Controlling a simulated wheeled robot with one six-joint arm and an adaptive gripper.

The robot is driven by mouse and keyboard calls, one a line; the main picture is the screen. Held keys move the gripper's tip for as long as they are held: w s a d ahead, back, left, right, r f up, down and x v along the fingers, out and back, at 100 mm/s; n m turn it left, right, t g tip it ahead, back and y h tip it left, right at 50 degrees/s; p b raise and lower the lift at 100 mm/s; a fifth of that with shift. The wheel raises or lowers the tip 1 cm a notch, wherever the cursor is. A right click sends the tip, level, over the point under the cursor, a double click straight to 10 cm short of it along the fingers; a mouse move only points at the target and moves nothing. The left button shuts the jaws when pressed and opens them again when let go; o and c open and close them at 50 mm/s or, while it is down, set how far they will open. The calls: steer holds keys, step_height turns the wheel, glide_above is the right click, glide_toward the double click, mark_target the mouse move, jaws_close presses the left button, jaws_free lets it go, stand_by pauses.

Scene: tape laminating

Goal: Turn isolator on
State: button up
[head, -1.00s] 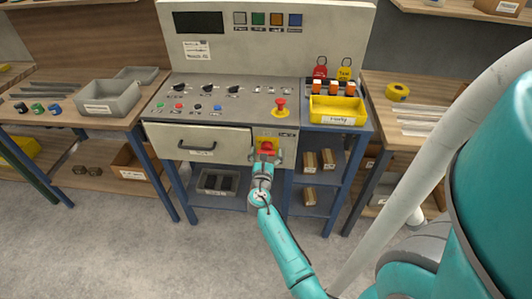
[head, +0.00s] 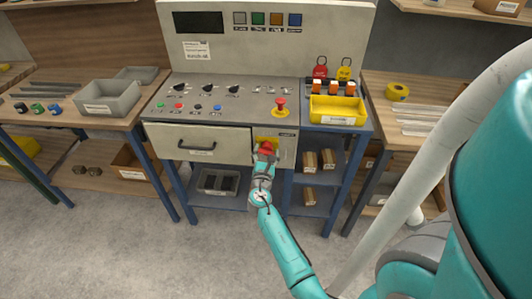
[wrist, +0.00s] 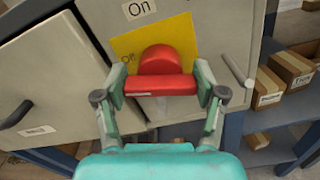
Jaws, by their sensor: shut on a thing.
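The isolator is a red rotary handle (head: 266,148) on a yellow plate (wrist: 122,44), set in the cabinet front below the console. In the wrist view the red handle (wrist: 161,72) lies level across the picture, while the plate and its "On" label (wrist: 139,9) are tilted. An "Off" mark, partly hidden, shows at the plate's left. My gripper (wrist: 160,86) has a finger on each end of the handle's bar and is shut on it. In the head view my gripper (head: 264,156) reaches up to the handle and covers the lower plate.
A closed drawer (head: 199,142) is left of the isolator. A red emergency button (head: 280,107) stands on the console above. A yellow bin (head: 338,110) is at right. Shelves with small boxes (head: 310,161) lie right of my gripper. The floor in front is clear.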

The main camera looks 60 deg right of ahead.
steer(key=m, duration=0.7)
steer(key=shift+s, duration=0.15)
steer(key=m, duration=0.4)
steer(key=shift+d+f, duration=0.1)
steer(key=shift+f+m, duration=0.1)
steer(key=shift+m, duration=1.7)
steer(key=o, duration=1.7)
steer(key=v, duration=1.2)
steer(key=shift+s, duration=0.1)
steer(key=shift+f, duration=0.15)
